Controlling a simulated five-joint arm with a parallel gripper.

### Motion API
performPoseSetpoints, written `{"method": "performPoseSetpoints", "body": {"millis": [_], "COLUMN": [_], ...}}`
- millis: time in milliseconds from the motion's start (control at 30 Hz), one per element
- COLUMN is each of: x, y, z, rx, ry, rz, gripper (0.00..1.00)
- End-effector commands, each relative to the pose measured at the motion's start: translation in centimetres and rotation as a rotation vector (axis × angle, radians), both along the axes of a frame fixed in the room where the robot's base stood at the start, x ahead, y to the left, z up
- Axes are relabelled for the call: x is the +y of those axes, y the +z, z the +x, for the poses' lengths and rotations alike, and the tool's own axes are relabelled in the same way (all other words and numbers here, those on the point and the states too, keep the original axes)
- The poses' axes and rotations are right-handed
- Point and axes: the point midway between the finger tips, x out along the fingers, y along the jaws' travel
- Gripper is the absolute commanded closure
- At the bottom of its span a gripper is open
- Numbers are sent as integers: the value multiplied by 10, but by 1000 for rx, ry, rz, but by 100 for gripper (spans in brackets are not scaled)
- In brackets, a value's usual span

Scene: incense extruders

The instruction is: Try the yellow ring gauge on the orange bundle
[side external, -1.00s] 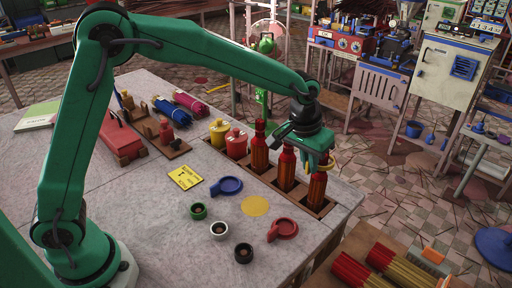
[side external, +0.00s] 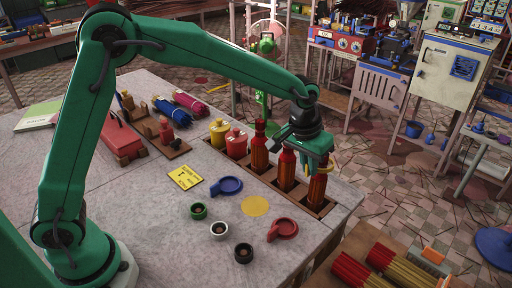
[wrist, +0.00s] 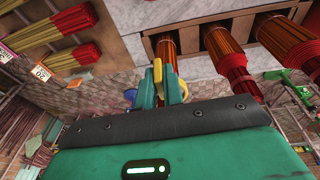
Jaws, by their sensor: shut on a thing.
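Several tied orange-red bundles stand upright in a wooden rack (side external: 268,183) along the table's right edge. My gripper (side external: 318,160) is over the nearest bundle (side external: 316,190), which also shows in the wrist view (wrist: 166,46). My gripper, its teal fingers visible in the wrist view (wrist: 162,94), is shut on the yellow ring gauge (wrist: 158,72). The yellow gauge is at the upper part of that bundle. Whether its ring encircles the bundle or only sits beside it is hard to tell, as my fingers hide the bundle's top.
A blue gauge (side external: 227,186), a red gauge (side external: 285,228) and a flat yellow disc (side external: 255,206) lie on the table. Green, white and black small cups stand nearby.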

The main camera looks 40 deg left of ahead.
Motion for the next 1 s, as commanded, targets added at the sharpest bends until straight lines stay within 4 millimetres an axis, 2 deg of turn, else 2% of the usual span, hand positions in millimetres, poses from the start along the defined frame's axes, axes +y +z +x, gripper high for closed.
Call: {"method": "performPoseSetpoints", "body": {"millis": [1000], "x": [0], "y": [-18], "z": [0], "rx": [0], "ry": [0], "rz": [0], "gripper": [100]}}
